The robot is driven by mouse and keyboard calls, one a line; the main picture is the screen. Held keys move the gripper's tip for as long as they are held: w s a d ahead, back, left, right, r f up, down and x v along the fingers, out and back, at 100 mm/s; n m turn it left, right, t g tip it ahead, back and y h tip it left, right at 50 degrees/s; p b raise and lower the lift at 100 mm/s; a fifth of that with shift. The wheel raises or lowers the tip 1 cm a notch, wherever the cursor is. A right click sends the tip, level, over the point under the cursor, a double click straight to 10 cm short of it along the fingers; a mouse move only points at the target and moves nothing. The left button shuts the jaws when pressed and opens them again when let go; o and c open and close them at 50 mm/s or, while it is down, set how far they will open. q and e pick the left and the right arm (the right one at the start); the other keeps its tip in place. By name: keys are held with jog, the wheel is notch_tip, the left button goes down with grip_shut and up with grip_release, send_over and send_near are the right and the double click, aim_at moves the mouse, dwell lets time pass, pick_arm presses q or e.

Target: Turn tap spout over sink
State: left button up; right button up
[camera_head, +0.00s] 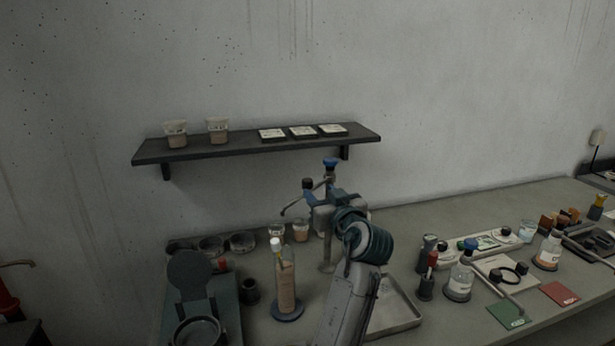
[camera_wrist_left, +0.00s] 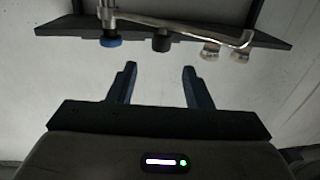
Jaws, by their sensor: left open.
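The metal tap has a blue knob (camera_head: 331,162) and a dark knob (camera_head: 308,183). Its thin spout (camera_head: 290,207) points left in the head view, away from the shallow grey basin (camera_head: 408,318), which looks like the sink. My left arm hides part of the basin and of the tap. My left gripper (camera_head: 328,196) is open and empty, close to the tap. In the left wrist view, my left gripper (camera_wrist_left: 159,68) has its fingers apart, with the spout (camera_wrist_left: 190,25) beyond the fingertips; contact cannot be told. My right gripper is not in view.
A wall shelf (camera_head: 240,146) with cups stands behind the tap. A bottle (camera_head: 285,285) is left of my left arm, beside a dark green device (camera_head: 188,275). Flasks, including one with a blue cap (camera_head: 460,283), and cards crowd the bench on the right.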

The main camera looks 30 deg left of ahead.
aim_at(310, 184)
pick_arm(q)
jog(key=p+x, duration=0.3)
jog(key=x, duration=0.5)
jog(key=shift+w+a+f, duration=0.1)
jog(key=shift+a+f, duration=0.05)
jog(key=shift+a, duration=0.2)
jog(key=shift+w+a+f, duration=0.1)
jog(key=shift+a, duration=0.05)
grip_shut()
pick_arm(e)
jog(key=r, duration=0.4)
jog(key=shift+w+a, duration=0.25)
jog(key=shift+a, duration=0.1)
